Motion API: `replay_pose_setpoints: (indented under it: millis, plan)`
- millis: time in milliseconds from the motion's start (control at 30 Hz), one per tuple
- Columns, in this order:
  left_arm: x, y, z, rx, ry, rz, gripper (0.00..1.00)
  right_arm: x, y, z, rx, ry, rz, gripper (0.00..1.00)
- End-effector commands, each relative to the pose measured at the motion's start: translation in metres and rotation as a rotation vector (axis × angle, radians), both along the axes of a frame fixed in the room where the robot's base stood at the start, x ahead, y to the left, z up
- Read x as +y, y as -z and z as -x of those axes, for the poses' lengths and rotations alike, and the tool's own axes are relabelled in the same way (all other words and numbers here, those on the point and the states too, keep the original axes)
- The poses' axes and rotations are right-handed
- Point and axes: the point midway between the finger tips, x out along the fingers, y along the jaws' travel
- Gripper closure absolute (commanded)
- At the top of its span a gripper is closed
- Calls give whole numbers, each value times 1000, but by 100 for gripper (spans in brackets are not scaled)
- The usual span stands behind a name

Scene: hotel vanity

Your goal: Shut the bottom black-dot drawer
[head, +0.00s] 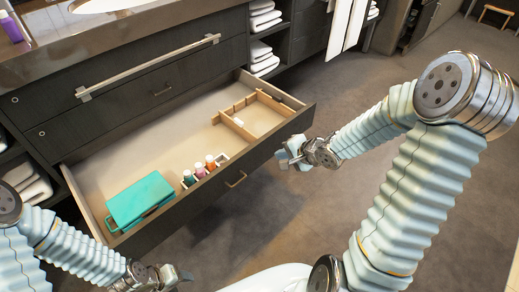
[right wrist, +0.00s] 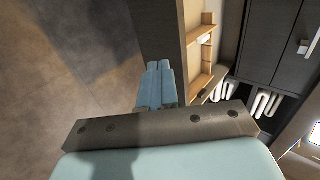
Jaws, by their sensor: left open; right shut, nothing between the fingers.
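The bottom drawer (head: 160,150) is pulled far out of the dark vanity, and its inside is open to view. Its dark front panel (head: 262,150) has a small brass handle (head: 236,179). I cannot see a black dot on this front. My right gripper (head: 284,156) is shut and empty, just outside the front panel near its right end. In the right wrist view its closed fingers (right wrist: 160,86) point at the dark drawer front (right wrist: 165,40); I cannot tell whether they touch. My left gripper (head: 184,277) is open and empty, low in front of the drawer's left end.
The drawer holds a teal box (head: 140,199), several small bottles (head: 199,170) and a wooden organizer (head: 258,115). Closed drawers with a long bar handle (head: 150,68) are above. Towels (head: 263,55) fill shelves behind. The floor (head: 290,215) in front is clear.

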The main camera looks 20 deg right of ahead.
Motion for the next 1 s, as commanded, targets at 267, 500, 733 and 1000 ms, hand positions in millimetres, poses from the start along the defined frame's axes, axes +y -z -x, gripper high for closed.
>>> replay_pose_setpoints:
  millis: [267, 500, 733, 1000]
  plan:
    - [1, 36, 0, -1, -5, -3, 45, 17, 47, -42, 1, -6, -1, 100]
    - [2, 40, 0, -1, -7, -4, 45, 29, 54, -76, -1, -4, 1, 100]
    - [2, 40, 0, -1, -7, -4, 45, 33, 54, -91, 2, -1, 1, 100]
    - [2, 40, 0, -1, -7, -4, 45, 34, 54, -92, 2, -1, 1, 100]
